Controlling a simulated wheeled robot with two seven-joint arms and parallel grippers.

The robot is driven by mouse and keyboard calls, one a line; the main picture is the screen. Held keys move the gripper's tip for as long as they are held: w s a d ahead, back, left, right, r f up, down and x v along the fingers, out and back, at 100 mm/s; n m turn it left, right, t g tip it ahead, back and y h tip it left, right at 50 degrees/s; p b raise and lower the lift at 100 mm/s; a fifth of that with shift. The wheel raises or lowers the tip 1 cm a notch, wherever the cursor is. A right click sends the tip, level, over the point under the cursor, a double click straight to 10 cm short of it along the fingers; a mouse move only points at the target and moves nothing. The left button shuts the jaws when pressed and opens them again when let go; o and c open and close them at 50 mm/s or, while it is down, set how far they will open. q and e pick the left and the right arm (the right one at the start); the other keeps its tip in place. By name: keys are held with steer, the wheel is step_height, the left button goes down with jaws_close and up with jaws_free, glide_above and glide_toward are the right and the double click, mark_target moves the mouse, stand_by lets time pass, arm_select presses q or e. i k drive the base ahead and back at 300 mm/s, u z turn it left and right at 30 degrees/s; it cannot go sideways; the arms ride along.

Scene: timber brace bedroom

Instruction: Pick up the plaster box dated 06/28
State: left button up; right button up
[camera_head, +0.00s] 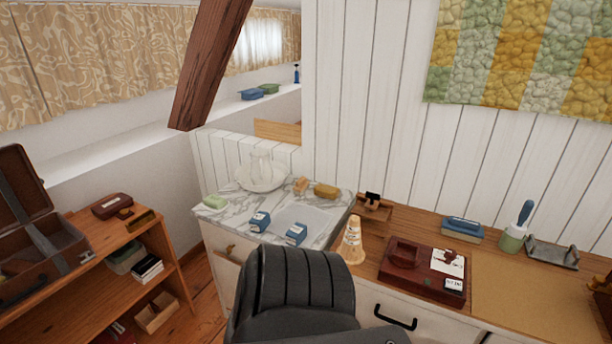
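Two small blue-and-white boxes that look like plaster boxes lie on the marble top in the middle of the view. The left box (260,221) is near the marble's front edge. The right box (296,233) is a little nearer the chair. Any dates on them are too small to read, so I cannot tell which is dated 06/28. Neither of my grippers shows in this view.
A black chair (300,285) stands in front of the marble top (230,224). A white bowl with a jug (261,174), green soap (214,202) and a yellow sponge (326,191) surround the boxes. A dark red case (425,268) lies on the desk. A timber brace (208,65) slants overhead.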

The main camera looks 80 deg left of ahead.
mark_target(295, 236)
steer(key=u, duration=0.45)
steer(key=i, duration=0.75)
steer(key=u, duration=1.4)
steer(key=i, duration=0.65)
steer(key=u, duration=0.55)
